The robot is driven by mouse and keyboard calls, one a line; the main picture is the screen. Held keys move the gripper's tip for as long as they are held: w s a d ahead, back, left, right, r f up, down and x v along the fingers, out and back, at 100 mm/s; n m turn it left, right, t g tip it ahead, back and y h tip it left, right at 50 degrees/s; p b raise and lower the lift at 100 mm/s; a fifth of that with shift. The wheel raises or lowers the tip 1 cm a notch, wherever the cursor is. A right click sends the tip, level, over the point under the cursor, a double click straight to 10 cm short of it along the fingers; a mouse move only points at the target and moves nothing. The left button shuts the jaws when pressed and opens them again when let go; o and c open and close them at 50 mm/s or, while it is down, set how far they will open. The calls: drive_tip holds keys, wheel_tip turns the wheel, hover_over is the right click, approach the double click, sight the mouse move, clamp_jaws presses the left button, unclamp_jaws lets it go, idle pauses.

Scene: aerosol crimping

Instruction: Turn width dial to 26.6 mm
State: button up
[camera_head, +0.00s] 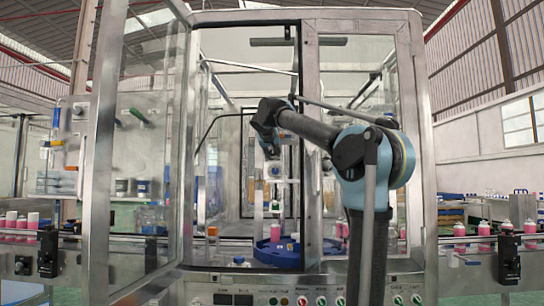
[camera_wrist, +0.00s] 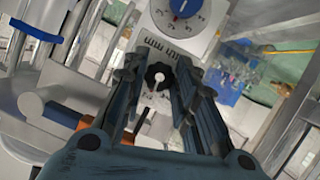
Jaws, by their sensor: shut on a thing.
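A black knob (camera_wrist: 155,77) with a pale pointer sits between the fingers of my gripper (camera_wrist: 158,68) in the wrist view. The fingers are shut on it from both sides. It is mounted on a white panel (camera_wrist: 150,35) with small tilted lettering beside it, too blurred to read for certain. A blue dial (camera_wrist: 185,7) with a ring of scale marks sits on the same panel beyond the fingertips, cut by the top edge. The pointer's exact reading cannot be made out. In the head view my arm reaches through the machine's open front, and the knob cannot be made out.
The open glass door (camera_head: 140,150) stands left of the opening, and a metal frame post (camera_head: 311,140) stands right. A blue round tray (camera_head: 277,256) with small items lies below inside. Pink cans (camera_head: 484,235) stand on the conveyor at right. Control switches line the front panel (camera_head: 250,293).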

drive_tip(key=n+h, duration=0.1)
drive_tip(key=n, duration=0.1)
drive_tip(key=shift+a+n+h, duration=0.15)
drive_tip(key=shift+n+h, duration=0.15)
drive_tip(key=shift+h, duration=0.1)
drive_tip(key=n+h, duration=0.2)
drive_tip(key=n, duration=0.1)
drive_tip(key=shift+a+f+t, duration=0.1)
drive_tip(key=shift+f+t, duration=0.05)
drive_tip(key=shift+t, duration=0.25)
drive_tip(key=n+t+h, duration=0.1)
drive_tip(key=n, duration=0.3)
drive_tip(key=shift+f, duration=0.15)
drive_tip(key=shift+f+n+t+h, duration=0.1)
drive_tip(key=shift+n+t+h, duration=0.25)
drive_tip(key=shift+n, duration=0.65)
drive_tip(key=shift+n+t+h, duration=0.25)
drive_tip(key=shift+n+t, duration=0.2)
drive_tip(key=shift+n, duration=0.55)
drive_tip(key=o, duration=1)
drive_tip(key=shift+o, duration=0.2)
drive_tip(key=shift+s, duration=0.1)
